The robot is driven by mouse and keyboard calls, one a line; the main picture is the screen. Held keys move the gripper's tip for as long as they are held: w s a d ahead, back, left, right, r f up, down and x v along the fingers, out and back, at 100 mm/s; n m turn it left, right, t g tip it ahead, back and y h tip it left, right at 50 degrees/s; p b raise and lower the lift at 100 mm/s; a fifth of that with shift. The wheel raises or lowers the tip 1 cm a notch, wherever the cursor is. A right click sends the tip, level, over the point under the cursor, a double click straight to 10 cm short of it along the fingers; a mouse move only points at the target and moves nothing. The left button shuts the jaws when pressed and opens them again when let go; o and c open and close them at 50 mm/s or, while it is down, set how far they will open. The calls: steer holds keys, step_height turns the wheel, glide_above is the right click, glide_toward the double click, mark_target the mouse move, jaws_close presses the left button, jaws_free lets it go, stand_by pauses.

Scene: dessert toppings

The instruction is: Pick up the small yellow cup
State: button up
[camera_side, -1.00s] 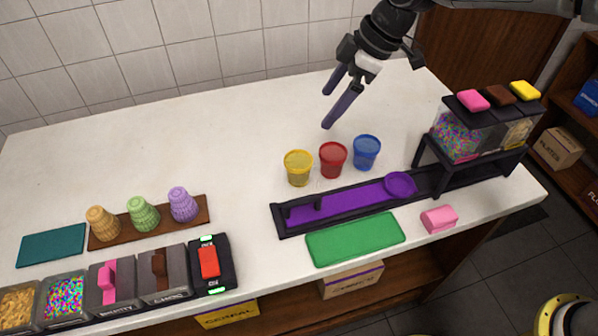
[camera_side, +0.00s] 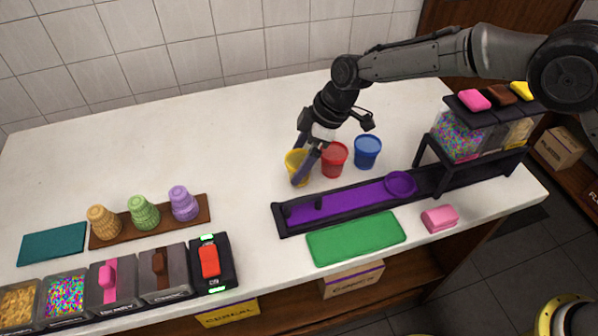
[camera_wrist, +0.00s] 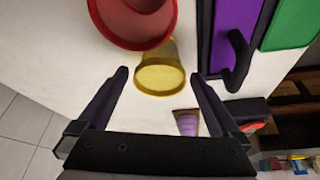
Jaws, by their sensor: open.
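The small yellow cup (camera_side: 293,160) stands on the white counter, left of the red cup (camera_side: 334,158) and the blue cup (camera_side: 367,151). My gripper (camera_side: 300,160) is at the yellow cup, with one finger in front of it hiding part of its side. In the wrist view the yellow cup (camera_wrist: 160,75) lies ahead of and between the two open fingers (camera_wrist: 159,78), with a gap on each side. The red cup (camera_wrist: 135,18) is close above it there. I cannot tell whether a finger touches the cup.
A purple tray (camera_side: 345,204) with a dark rim and handle lies in front of the cups. A green mat (camera_side: 355,239) and pink block (camera_side: 440,218) are nearer the front edge. Cones (camera_side: 144,212) stand at left. A topping dispenser (camera_side: 462,135) stands at right. The counter behind is clear.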

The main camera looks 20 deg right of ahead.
mark_target(294, 168)
steer(key=shift+x, duration=1.85)
steer(key=c, duration=1.4)
